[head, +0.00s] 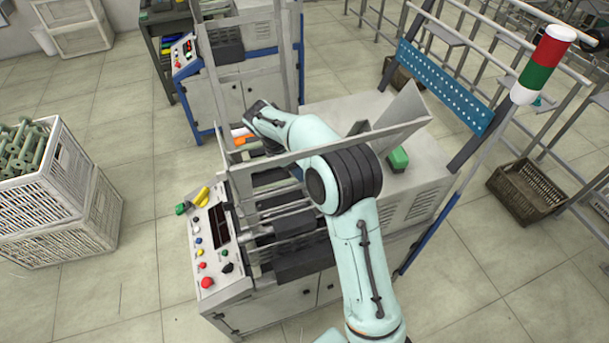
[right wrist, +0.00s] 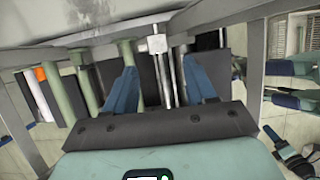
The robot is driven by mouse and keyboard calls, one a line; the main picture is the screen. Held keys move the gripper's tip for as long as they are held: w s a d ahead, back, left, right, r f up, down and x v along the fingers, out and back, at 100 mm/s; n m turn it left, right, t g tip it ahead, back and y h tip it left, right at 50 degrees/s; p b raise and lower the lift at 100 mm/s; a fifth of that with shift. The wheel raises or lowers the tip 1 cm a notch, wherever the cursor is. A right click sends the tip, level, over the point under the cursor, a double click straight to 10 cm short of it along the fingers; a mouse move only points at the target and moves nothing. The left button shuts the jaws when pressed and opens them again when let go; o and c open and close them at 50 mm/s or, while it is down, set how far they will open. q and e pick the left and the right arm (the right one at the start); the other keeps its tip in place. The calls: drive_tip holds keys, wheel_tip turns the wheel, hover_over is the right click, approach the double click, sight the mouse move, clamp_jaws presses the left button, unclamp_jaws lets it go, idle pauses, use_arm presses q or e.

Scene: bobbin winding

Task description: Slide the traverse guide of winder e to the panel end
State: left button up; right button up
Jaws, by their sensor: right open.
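The near winder (head: 330,290), which I take as winder e, stands in the middle of the head view, its control panel (head: 213,240) at its left end. My right arm reaches over it; the gripper's fingers are not clear there. In the right wrist view my right gripper (right wrist: 160,78) is open, with two blue fingers apart. A bright metal rod (right wrist: 166,88) runs between them. A small light metal block (right wrist: 155,43), probably the traverse guide, sits on this rod just beyond the fingertips. I see no contact with it. My left gripper is out of view.
Frame bars (head: 300,155) cross above the winder close to my arm. A second winder (head: 245,75) stands behind. A white crate of bobbins (head: 50,205) stands left. The floor between crate and winder is clear.

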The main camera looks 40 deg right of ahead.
drive_tip(key=x, duration=0.6)
drive_tip(key=shift+r, duration=0.1)
